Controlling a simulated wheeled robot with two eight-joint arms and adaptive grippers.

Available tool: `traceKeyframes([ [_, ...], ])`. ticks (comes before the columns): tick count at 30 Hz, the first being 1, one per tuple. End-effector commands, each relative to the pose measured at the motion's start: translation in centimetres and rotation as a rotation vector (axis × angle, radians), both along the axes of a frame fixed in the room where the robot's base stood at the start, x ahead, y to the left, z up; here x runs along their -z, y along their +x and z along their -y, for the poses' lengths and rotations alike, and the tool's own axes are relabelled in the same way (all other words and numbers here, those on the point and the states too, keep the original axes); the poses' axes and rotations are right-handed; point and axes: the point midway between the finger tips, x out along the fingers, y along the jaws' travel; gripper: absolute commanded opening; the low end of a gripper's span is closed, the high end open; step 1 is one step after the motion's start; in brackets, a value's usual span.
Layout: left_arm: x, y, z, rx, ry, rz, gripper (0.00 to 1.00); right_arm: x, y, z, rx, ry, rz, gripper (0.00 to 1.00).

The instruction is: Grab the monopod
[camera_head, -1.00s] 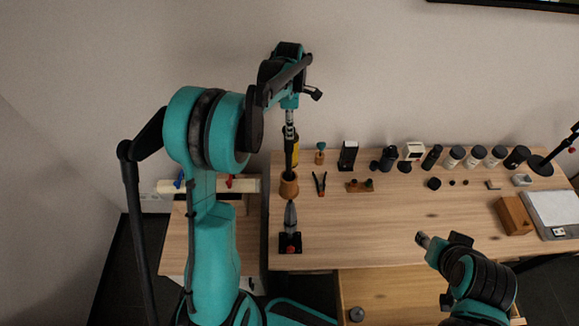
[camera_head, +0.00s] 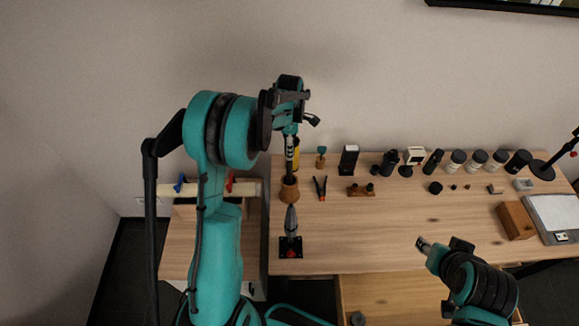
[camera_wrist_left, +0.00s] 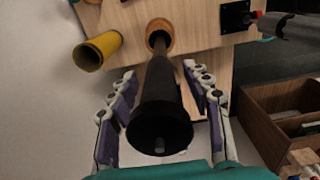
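The monopod, a dark pole with a wide black round end, stands in a wooden cup (camera_head: 289,192) at the table's left side. In the left wrist view the monopod (camera_wrist_left: 160,118) points up toward the camera, its lower end inside the wooden cup (camera_wrist_left: 160,32). My left gripper (camera_wrist_left: 163,92) is open above it, with one finger on each side of the pole. I cannot tell whether either pad touches it. In the head view my left gripper (camera_head: 290,140) is over the cup. My right gripper (camera_head: 422,244) hangs over the table's front right; its fingers are too small to read.
A yellow cylinder (camera_wrist_left: 97,50) stands close to the cup. A grey pointed tool on a black base (camera_head: 290,245) is in front of it. Several bottles and a wooden box (camera_head: 515,219) are farther right. The table's middle is clear.

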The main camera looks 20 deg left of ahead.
Motion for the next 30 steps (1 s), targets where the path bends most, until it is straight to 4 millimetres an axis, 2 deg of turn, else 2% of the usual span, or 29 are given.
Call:
traceKeyframes([
  [1,0.0,0.0,0.0,0.0,0.0,0.0,0.31,0.0,0.0,0.0,0.0,0.0,0.0,0.4],
  [4,0.0,0.0,0.0,0.0,0.0,0.0,0.05,0.0,0.0,0.0,0.0,0.0,0.0,0.4],
  [5,0.0,0.0,0.0,0.0,0.0,0.0,0.0,0.0,0.0,0.0,0.0,0.0,0.0,0.4],
  [16,-0.1,0.0,0.0,0.0,0.0,0.0,0.0,0.0,0.0,0.0,0.0,0.0,0.0,0.4],
  [20,-0.8,0.0,0.0,0.0,0.0,0.0,0.0,0.0,0.0,0.0,0.0,0.0,0.0,0.4],
  [26,-3.6,0.0,0.0,0.0,0.0,0.0,0.0,-0.2,0.0,0.0,0.0,0.0,0.0,0.4],
  [30,-6.6,0.0,0.0,0.0,0.0,0.0,0.0,-0.3,0.0,0.0,0.0,0.0,0.0,0.4],
])
